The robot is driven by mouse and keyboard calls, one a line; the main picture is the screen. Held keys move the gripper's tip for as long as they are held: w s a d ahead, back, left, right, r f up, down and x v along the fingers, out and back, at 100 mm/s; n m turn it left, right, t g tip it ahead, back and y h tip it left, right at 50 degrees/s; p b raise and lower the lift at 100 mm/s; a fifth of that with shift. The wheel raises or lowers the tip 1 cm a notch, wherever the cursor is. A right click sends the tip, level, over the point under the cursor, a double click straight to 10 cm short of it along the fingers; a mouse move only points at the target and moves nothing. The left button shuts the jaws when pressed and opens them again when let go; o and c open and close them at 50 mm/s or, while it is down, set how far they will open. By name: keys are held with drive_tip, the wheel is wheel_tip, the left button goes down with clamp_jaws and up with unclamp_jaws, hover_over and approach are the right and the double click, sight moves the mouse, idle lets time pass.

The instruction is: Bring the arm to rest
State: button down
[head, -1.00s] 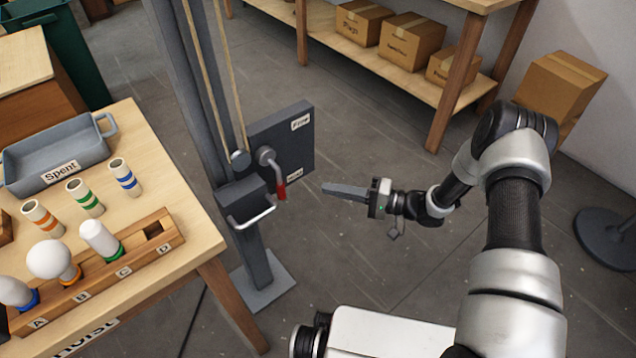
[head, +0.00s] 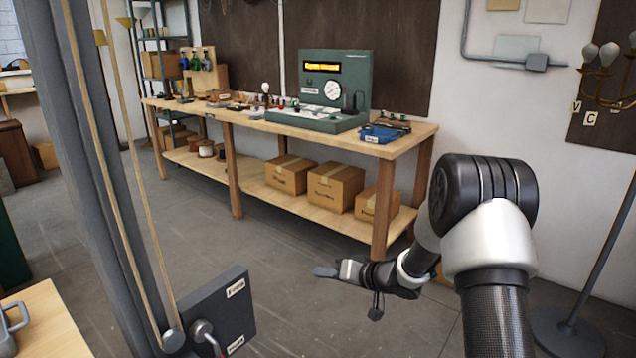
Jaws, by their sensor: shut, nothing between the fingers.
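My gripper (head: 326,271) is at the lower middle of the head view, at the end of my arm. Its fingers are together and hold nothing. It points left over open floor, in front of the long workbench and to the right of the hoist column. It touches nothing that I can see.
The hoist column (head: 88,170) with ropes and a dark switch box (head: 217,317) stands left. The workbench (head: 303,132) carries a green tester (head: 337,84) and a blue tray (head: 384,133); cardboard boxes (head: 335,186) sit on its shelf. A lamp stand (head: 596,250) is at right. Floor between is clear.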

drive_tip(key=d+r+t+h, duration=0.3)
drive_tip(key=d+r+h, duration=0.45)
drive_tip(key=r, duration=0.75)
drive_tip(key=s+d+r+m+g+h, duration=0.1)
drive_tip(key=s+d+r+m+h, duration=0.15)
drive_tip(key=s+d+r, duration=0.7)
drive_tip(key=s+a+f+n+g, duration=0.1)
drive_tip(key=s+a+g, duration=0.1)
drive_tip(key=s, duration=1.3)
drive_tip(key=s+a+f+g, duration=0.1)
drive_tip(key=s+a+g, duration=0.2)
drive_tip(key=s, duration=1.1)
wheel_tip(320, 180, up, 23)
drive_tip(key=p, duration=2.3)
drive_tip(key=shift+d, duration=0.2)
drive_tip(key=shift+w+r, duration=0.1)
